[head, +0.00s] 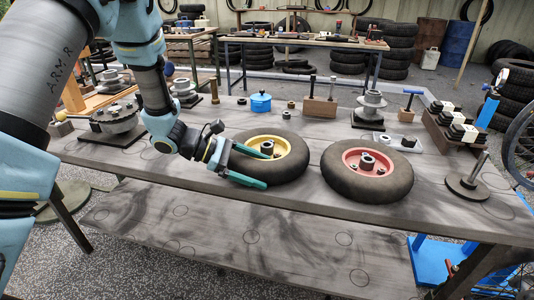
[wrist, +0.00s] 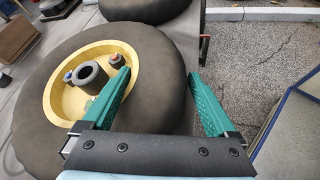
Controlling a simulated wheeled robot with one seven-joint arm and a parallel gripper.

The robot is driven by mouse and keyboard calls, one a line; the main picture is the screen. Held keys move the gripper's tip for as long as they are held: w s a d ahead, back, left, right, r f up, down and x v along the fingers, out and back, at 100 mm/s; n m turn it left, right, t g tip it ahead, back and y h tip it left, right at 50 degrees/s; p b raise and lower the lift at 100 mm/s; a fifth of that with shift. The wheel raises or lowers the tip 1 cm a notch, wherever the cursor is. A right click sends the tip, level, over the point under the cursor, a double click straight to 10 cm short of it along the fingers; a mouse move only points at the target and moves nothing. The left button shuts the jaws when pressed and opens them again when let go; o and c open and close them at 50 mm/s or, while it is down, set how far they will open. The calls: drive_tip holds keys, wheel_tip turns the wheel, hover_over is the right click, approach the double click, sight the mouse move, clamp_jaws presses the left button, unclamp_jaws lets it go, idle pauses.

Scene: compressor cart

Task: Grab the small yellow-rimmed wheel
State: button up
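The small yellow-rimmed wheel (head: 292,169) lies flat on the workbench near its front edge, with a dark tyre and a grey hub. It fills the left and middle of the wrist view (wrist: 150,62). My gripper (head: 267,169) is open at the wheel's near left side. In the wrist view my gripper (wrist: 159,73) has its left green finger over the yellow rim's edge and its right finger outside the tyre, with tyre between them. I cannot tell whether either finger touches the wheel or how low they are.
A red-rimmed wheel (head: 367,169) lies close to the right. A blue pot (head: 260,103), a wooden block with pegs (head: 319,107) and metal hubs stand behind. A round base with a rod (head: 467,185) stands at right. The bench's front edge (head: 300,219) is close to the wheel.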

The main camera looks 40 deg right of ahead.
clamp_jaws()
idle(0.5)
